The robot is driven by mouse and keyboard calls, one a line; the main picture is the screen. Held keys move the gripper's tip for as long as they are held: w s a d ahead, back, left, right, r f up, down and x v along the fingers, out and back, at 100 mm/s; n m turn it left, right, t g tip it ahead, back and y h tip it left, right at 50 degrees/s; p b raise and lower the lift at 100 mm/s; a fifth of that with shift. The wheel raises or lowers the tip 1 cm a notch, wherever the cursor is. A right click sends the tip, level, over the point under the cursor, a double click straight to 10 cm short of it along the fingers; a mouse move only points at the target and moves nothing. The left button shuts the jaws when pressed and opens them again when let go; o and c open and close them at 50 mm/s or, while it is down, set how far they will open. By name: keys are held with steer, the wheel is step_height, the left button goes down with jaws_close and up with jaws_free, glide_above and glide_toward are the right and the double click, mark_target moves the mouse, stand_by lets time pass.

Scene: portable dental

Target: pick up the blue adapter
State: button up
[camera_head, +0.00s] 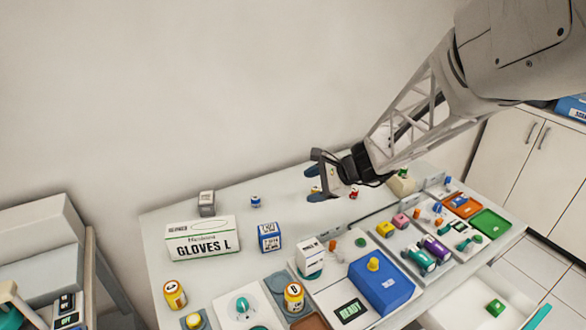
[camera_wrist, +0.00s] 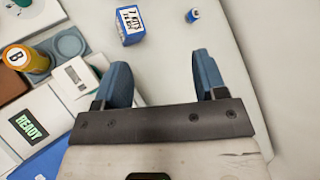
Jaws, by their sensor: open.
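The small blue adapter (camera_head: 255,201), with a white band, sits on the bare back part of the table, left of my gripper (camera_head: 315,184) in the head view. In the wrist view the adapter (camera_wrist: 193,16) is near the top edge, beyond my fingertips. My gripper is open. Its two blue fingers (camera_wrist: 161,62) are apart with nothing between them, and it does not touch the adapter.
A blue-and-white box (camera_head: 270,237) stands near the adapter, in front of it. A gloves box (camera_head: 202,238) and a small grey box (camera_head: 207,203) stand to its left. Devices and trays crowd the front and right. The table's back strip around the adapter is clear.

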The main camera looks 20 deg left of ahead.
steer(key=w+a+f+m+t+y, duration=0.1)
steer(key=w+a+f+m+y, duration=0.1)
steer(key=w+a+f+m, duration=0.45)
steer(key=m+t, duration=0.2)
steer(key=m, duration=0.1)
glide_toward(257, 198)
steer(key=a, duration=0.1)
steer(key=a+f, duration=0.1)
steer(key=a, duration=0.1)
steer(key=shift+w+f+y, duration=0.15)
steer(key=shift+w+y, duration=0.15)
steer(key=shift+w, duration=0.05)
steer(key=shift+x, duration=1.25)
steer(key=shift+f, duration=0.1)
steer(key=shift+x, duration=2.55)
steer(key=shift+d+f, duration=0.1)
steer(key=c, duration=1)
